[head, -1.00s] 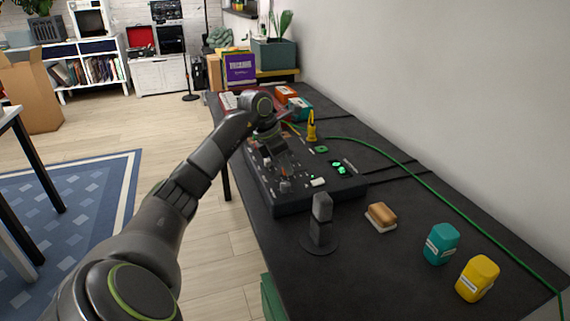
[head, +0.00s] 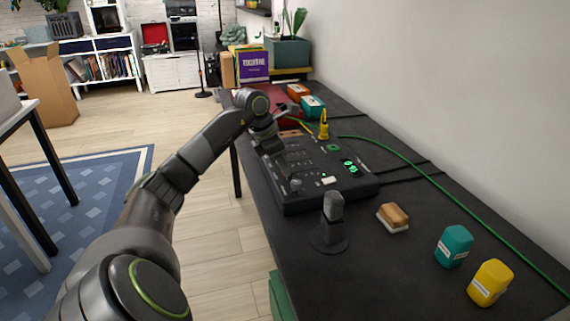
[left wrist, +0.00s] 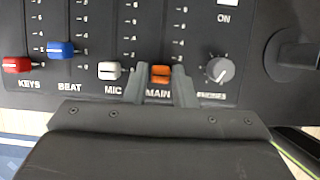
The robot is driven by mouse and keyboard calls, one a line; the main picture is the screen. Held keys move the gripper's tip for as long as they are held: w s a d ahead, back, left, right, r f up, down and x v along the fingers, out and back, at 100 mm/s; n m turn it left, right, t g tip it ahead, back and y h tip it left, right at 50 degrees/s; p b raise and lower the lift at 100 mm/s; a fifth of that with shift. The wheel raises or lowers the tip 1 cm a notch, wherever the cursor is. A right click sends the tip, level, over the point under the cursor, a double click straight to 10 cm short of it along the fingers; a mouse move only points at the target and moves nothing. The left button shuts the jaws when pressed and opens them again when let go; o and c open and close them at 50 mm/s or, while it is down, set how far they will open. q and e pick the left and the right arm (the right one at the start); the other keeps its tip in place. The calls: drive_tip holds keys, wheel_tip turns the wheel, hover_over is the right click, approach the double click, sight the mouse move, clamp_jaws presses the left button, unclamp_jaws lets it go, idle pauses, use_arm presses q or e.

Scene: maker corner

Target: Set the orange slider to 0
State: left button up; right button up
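The orange slider (left wrist: 160,75) sits above the MAIN label in the left wrist view, low on its track and below the 2 mark. My left gripper (left wrist: 162,71) has one finger on each side of the orange cap, and both look to touch it. In the head view my left gripper (head: 281,166) reaches down onto the black mixing console (head: 335,191); the orange slider cannot be made out there. The slot under the cap is hidden. My right gripper is not in view.
A white slider (left wrist: 109,70) is just left of the fingers, with blue (left wrist: 60,49) and red (left wrist: 17,65) ones further left. A grey knob (left wrist: 219,69) is close on the right. A microphone (head: 332,214) stands before the console, beside a brush (head: 393,217).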

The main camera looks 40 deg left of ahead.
use_arm(q)
drive_tip(key=o, duration=0.3)
drive_tip(key=shift+s, duration=0.1)
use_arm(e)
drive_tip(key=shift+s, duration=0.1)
use_arm(q)
drive_tip(key=shift+r, duration=0.15)
drive_tip(key=shift+a+r, duration=0.1)
drive_tip(key=shift+r, duration=0.2)
drive_tip(key=p+v, duration=0.1)
drive_tip(key=v, duration=1.5)
drive_tip(key=shift+s+r, duration=0.2)
drive_tip(key=shift+r, duration=0.05)
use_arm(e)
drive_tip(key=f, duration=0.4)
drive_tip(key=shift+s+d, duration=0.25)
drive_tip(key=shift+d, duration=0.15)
use_arm(q)
drive_tip(key=shift+a, duration=0.1)
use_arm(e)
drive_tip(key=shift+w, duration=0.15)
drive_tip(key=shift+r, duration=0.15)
